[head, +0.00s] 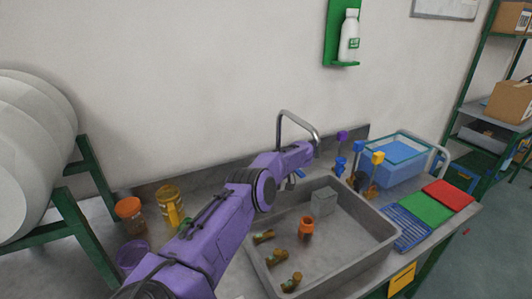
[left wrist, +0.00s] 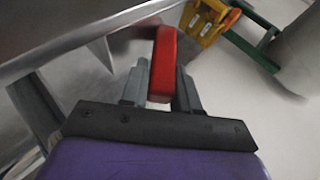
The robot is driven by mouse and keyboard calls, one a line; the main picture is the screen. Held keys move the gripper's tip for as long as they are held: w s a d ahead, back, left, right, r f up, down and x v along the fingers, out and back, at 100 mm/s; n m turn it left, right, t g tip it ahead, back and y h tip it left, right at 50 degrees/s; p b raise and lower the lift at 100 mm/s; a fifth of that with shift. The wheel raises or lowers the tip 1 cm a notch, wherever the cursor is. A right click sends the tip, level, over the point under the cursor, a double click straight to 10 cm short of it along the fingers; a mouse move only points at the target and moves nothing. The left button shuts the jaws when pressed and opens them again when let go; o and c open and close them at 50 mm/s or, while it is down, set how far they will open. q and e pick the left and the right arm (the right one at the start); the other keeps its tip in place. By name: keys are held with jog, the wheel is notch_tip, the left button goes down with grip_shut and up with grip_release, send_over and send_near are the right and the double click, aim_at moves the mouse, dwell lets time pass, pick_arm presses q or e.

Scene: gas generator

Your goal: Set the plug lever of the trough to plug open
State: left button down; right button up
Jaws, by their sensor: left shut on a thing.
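In the left wrist view, my left gripper (left wrist: 162,85) is shut on a red lever handle (left wrist: 163,62). The handle stands upright in the picture between the two grey fingers. Its base and pivot are hidden, so I cannot tell how it is set. In the head view, my purple left arm crosses the worktop from the lower left to near the tap (head: 299,124). Its fingers and the red handle are hidden there. The grey metal trough (head: 375,253) is right of the arm. My right gripper is not in view.
An orange jar (head: 306,229) and several brown pieces (head: 291,282) lie in the trough, with a grey block (head: 323,201). A water tank (head: 404,167), green tray (head: 426,207) and red tray (head: 448,194) stand right. Yellow-brown jars (head: 169,205) stand left of my arm.

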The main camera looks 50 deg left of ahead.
pick_arm(q)
jog(key=shift+d+f, duration=0.1)
jog(key=shift+f, duration=0.15)
jog(key=c, duration=0.9)
grip_release()
jog(key=shift+s, duration=0.1)
jog(key=shift+r, duration=0.15)
jog(key=shift+r, duration=0.1)
